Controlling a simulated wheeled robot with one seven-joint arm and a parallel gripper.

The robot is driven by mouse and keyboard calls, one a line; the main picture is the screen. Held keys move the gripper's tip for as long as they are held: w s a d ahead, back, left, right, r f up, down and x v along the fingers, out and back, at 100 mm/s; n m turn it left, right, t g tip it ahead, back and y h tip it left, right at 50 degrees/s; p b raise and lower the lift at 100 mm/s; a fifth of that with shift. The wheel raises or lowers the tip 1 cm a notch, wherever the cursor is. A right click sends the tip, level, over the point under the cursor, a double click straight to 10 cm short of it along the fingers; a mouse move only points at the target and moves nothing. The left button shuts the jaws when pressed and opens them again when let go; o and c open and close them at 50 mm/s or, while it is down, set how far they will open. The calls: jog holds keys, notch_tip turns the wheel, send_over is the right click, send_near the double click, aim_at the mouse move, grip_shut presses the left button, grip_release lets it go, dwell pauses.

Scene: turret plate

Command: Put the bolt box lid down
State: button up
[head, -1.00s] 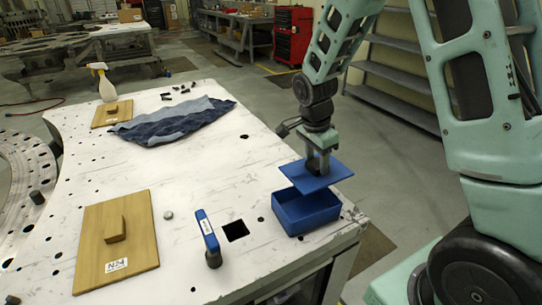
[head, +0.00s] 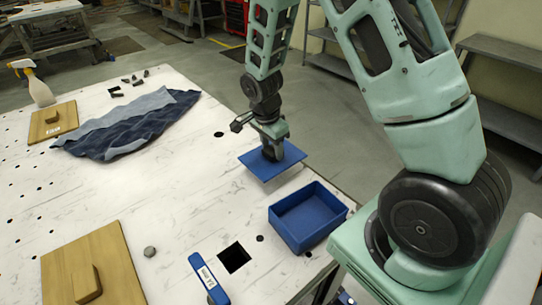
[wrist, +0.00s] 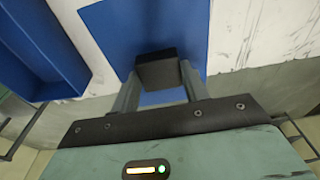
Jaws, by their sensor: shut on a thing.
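The bolt box lid (head: 287,158) is a flat blue square plate with a dark knob. My gripper (head: 270,150) is shut on the knob and holds the lid above the white table, behind the box in the head view. The gap below the lid is hard to judge. In the wrist view the lid (wrist: 110,30) lies ahead of the fingers, which close on the black knob (wrist: 157,70). The open blue bolt box (head: 308,217) stands near the table's right edge and looks empty. The box also shows in the wrist view (wrist: 40,50), apart from the lid.
A square hole (head: 234,257) and a blue-handled tool (head: 209,280) lie left of the box. A wooden board (head: 88,265) with a block is at front left. A blue cloth (head: 130,130) lies further back. The white table (head: 180,200) between cloth and box is mostly bare.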

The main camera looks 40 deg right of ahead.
aim_at(272, 159)
jog(key=shift+f+p, duration=0.6)
jog(key=shift+f, duration=1.6)
jog(key=shift+f, duration=0.15)
jog(key=o, duration=1)
jog(key=shift+o, duration=0.2)
